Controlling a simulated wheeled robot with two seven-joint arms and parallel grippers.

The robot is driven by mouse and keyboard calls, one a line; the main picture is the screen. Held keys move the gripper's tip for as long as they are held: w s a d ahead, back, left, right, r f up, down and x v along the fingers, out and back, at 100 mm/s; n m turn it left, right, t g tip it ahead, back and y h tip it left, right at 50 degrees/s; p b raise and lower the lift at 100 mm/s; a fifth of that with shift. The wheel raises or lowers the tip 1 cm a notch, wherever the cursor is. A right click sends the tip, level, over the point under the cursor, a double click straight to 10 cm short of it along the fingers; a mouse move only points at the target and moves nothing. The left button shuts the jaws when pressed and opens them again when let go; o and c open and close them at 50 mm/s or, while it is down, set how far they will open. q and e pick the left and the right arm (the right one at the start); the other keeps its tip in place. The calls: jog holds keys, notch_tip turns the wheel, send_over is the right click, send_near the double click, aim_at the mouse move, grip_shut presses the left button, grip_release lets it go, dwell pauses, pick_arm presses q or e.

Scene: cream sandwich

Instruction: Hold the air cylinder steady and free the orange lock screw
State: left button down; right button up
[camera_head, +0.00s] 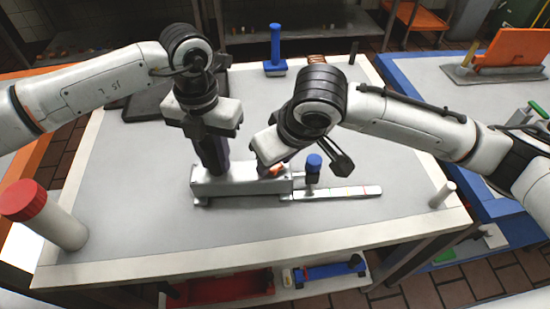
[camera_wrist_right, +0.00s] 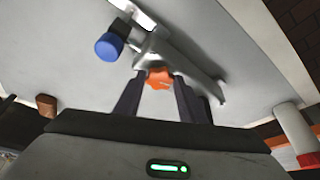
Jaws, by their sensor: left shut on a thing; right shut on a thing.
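The air cylinder (camera_head: 240,184) is a light grey block lying on the table, with a flat bar reaching right and a blue knob (camera_head: 314,162) at its right end. My left gripper (camera_head: 214,168) comes down from above and is shut on the left part of the cylinder; its fingertips are partly hidden. The orange lock screw (camera_head: 277,171) sits on the cylinder's right part. My right gripper (camera_head: 270,166) is shut on the screw. In the right wrist view, the orange screw (camera_wrist_right: 158,79) shows between the dark fingertips, with the blue knob (camera_wrist_right: 108,46) to the left.
The pale table (camera_head: 130,215) is mostly clear around the cylinder. A blue-handled tool (camera_head: 275,55) stands at the back. A blue-edged table is on the right.

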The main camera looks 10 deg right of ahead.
jog(key=n, duration=0.2)
jog(key=n+g+y, duration=0.1)
jog(key=n, duration=0.1)
jog(key=shift+w+d, duration=0.2)
jog(key=shift+d, duration=0.05)
jog(key=shift+w+d+r+n+g+y, duration=0.1)
jog(key=shift+n+g+y, duration=0.2)
jog(key=shift+n, duration=0.65)
jog(key=shift+w+n+g+y, duration=0.1)
jog(key=shift+n+g+y, duration=0.15)
jog(key=shift+n, duration=0.7)
jog(key=o, duration=1)
jog(key=shift+o, duration=0.2)
jog(key=v, duration=1.2)
